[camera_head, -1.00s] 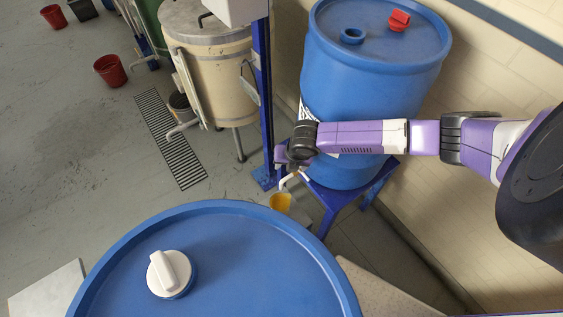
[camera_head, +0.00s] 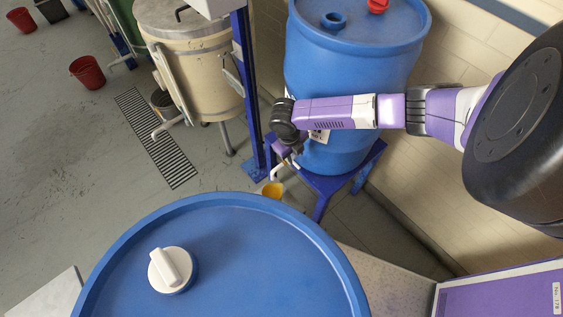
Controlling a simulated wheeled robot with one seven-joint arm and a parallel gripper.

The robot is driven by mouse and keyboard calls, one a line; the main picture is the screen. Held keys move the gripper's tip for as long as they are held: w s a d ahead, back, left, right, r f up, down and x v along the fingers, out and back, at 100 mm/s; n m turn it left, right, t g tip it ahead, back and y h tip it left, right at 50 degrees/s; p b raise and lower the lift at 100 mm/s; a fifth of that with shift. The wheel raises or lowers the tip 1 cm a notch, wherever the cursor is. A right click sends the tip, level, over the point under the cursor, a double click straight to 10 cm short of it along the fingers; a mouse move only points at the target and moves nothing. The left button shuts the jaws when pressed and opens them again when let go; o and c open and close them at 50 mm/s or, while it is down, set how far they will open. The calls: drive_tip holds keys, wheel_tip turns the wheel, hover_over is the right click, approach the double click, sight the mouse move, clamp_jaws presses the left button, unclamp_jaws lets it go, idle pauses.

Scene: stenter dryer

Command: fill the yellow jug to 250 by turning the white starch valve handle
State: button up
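The yellow jug (camera_head: 271,190) is small in the head view, beyond the rim of the near blue drum, which hides its lower part. A white, bent piece (camera_head: 279,173) shows just above the jug, by the stand of the far blue drum. I cannot tell whether it is the starch valve's spout or its handle. My gripper (camera_head: 290,160) points down at the end of my purple arm, close beside this white piece and above the jug. Its fingers are too small and hidden to tell if they are open or touching the handle. The jug's level is not readable.
The far blue drum (camera_head: 350,62) stands on a blue stand (camera_head: 330,187) behind my arm. The near blue drum (camera_head: 225,255) with a white cap fills the lower front. A beige tank (camera_head: 200,75) and blue post (camera_head: 247,90) stand left. The grey floor at left is mostly clear.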

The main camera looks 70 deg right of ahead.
sight(297, 165)
drive_tip(key=shift+s+d+f+b, duration=0.1)
drive_tip(key=shift+d+f+b, duration=0.15)
drive_tip(key=shift+f+b, duration=0.95)
drive_tip(key=shift+s+d+f+b, duration=0.2)
drive_tip(key=shift+f+b, duration=0.7)
drive_tip(key=shift+f, duration=0.45)
drive_tip(key=shift+s+d+f+b, duration=0.1)
drive_tip(key=shift+d+f+b, duration=0.15)
drive_tip(key=shift+f+b, duration=0.95)
drive_tip(key=shift+f, duration=0.1)
clamp_jaws()
drive_tip(key=shift+w, duration=0.1)
